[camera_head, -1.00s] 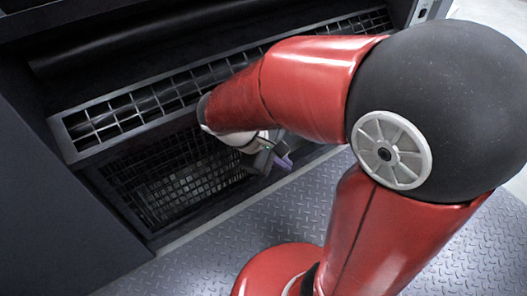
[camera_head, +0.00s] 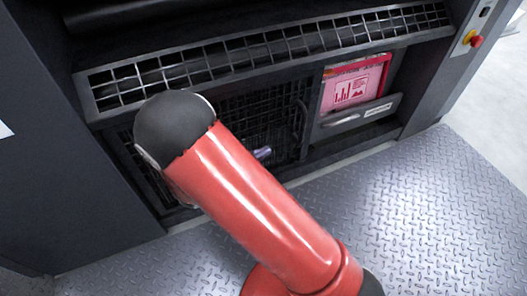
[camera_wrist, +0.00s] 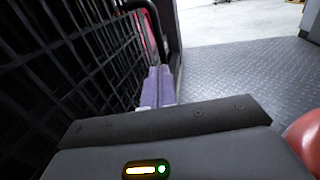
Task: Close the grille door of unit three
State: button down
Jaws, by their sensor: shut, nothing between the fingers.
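The grille door (camera_head: 283,112) is a dark mesh panel low in the machine front, below a slanted mesh strip. It looks about in line with the frame; I cannot tell whether it is fully shut. Its black curved handle (camera_head: 301,122) is at its right side. The wrist view shows the mesh (camera_wrist: 75,50) close along the left and the handle (camera_wrist: 151,22) beyond the fingers. My gripper (camera_wrist: 160,75) has its purple fingers together, empty, beside the mesh. In the head view, the fingertips (camera_head: 262,153) show in front of the door's lower part; my red arm hides its left part.
Right of the door, a grey holder (camera_head: 355,118) carries a pink card (camera_head: 352,90). A red emergency button (camera_head: 477,41) is at the far right. The treadplate floor (camera_head: 400,200) in front is clear.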

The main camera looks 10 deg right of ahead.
aim_at(301, 132)
jog(key=b+x, duration=0.1)
jog(key=x, duration=1)
jog(key=shift+d, duration=0.1)
